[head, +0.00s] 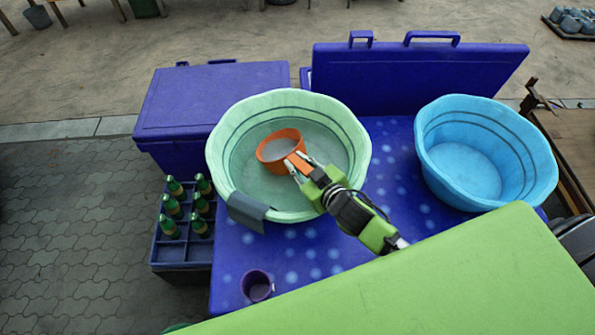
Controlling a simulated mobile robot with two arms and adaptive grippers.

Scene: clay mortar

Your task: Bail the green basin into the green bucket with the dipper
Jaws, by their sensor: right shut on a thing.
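The pale green basin (345,125) stands on a blue spotted surface, with what looks like water in its bottom. The orange dipper (264,150) is inside the basin, its cup facing up and holding a greyish liquid or showing its inner bottom; I cannot tell which. My right gripper (297,166) reaches over the basin's near right rim and is shut on the dipper's short handle. I cannot tell whether the cup touches the water. A small green edge at the bottom of the view (176,327) may be the green bucket; most of it is hidden. My left gripper is out of view.
A blue basin (520,150) stands to the right. A grey cloth-like piece (247,212) hangs over the green basin's near left rim. A purple mug (257,286) stands near the front. A bottle crate (182,252) is at left, beside a blue cooler (210,100).

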